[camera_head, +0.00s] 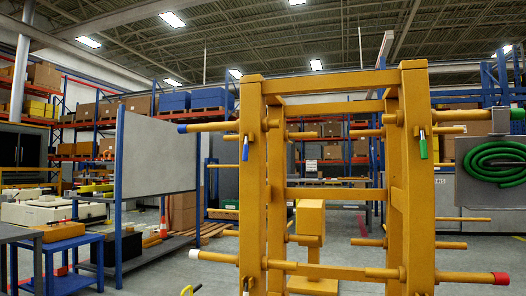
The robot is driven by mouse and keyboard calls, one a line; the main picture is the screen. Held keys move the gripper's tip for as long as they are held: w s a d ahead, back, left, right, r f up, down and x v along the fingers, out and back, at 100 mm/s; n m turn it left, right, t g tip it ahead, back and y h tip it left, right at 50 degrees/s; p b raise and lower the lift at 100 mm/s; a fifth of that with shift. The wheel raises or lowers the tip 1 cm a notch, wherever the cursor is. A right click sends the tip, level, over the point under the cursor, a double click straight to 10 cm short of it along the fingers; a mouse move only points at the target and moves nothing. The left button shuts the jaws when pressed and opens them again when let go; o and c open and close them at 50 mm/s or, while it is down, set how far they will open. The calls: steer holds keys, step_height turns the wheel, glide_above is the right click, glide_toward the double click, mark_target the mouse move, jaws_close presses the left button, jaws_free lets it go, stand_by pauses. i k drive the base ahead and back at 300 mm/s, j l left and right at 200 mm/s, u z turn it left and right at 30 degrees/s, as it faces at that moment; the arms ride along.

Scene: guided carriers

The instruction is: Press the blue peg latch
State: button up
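A yellow frame with two thick posts (252,200) stands close in front of me, with round pegs sticking out on both sides. The upper left peg (210,127) has a blue tip (182,128). Just below it, a small blue latch handle (245,148) hangs on the left post, pointing down. A green handle (423,145) hangs at similar height on the right post. I cannot make out my gripper in this view.
Other pegs end in a green tip (517,114), a white tip (194,253) and a red tip (501,278), jutting outward. A grey panel (155,155) on blue posts stands left, beside a blue-legged table (58,255). A coiled green hose (495,162) hangs right. Some floor is open behind the panel.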

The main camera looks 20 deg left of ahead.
mark_target(245, 147)
steer(key=u, duration=1.25)
